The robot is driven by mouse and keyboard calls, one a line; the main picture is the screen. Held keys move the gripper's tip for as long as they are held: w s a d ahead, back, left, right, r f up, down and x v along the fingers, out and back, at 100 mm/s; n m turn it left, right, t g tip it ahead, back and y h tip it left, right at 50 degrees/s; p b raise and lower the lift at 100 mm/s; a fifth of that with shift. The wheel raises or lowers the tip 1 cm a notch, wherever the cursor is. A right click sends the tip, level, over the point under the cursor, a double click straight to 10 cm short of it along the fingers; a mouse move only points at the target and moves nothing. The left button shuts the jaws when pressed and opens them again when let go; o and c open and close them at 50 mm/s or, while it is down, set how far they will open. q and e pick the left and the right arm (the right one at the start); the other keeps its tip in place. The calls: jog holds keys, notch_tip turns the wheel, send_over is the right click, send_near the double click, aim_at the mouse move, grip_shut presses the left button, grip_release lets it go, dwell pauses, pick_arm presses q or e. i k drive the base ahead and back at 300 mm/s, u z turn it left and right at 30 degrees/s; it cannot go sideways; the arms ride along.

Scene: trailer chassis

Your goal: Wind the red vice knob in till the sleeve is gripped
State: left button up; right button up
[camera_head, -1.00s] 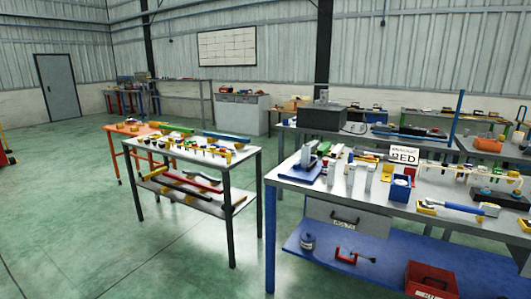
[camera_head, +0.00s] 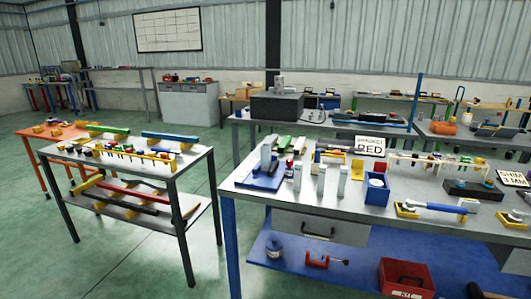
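I cannot make out a red vice knob or a sleeve for certain at this distance. On the blue-legged workbench (camera_head: 285,203), a grey upright device on a blue base (camera_head: 262,181) stands at the left end. Several light grey posts, such as this post (camera_head: 321,180), stand to its right. A blue box (camera_head: 376,193) with a pale round piece in its top stands near the middle, in front of a sign reading RED (camera_head: 370,146). A blue-handled tool on yellow supports (camera_head: 433,207) lies to the right. Neither gripper is clearly in view.
A grey two-tier table (camera_head: 187,169) with coloured bars stands left of the workbench, with a narrow floor gap between. The workbench's blue lower shelf holds a red clamp (camera_head: 318,262) and a red kit box (camera_head: 405,276). Green floor (camera_head: 90,265) is open at front left.

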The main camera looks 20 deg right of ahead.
aim_at(290, 162)
jog(key=z, duration=0.25)
jog(key=i, duration=0.8)
jog(key=z, duration=0.95)
jog(key=i, duration=0.45)
jog(key=z, duration=0.55)
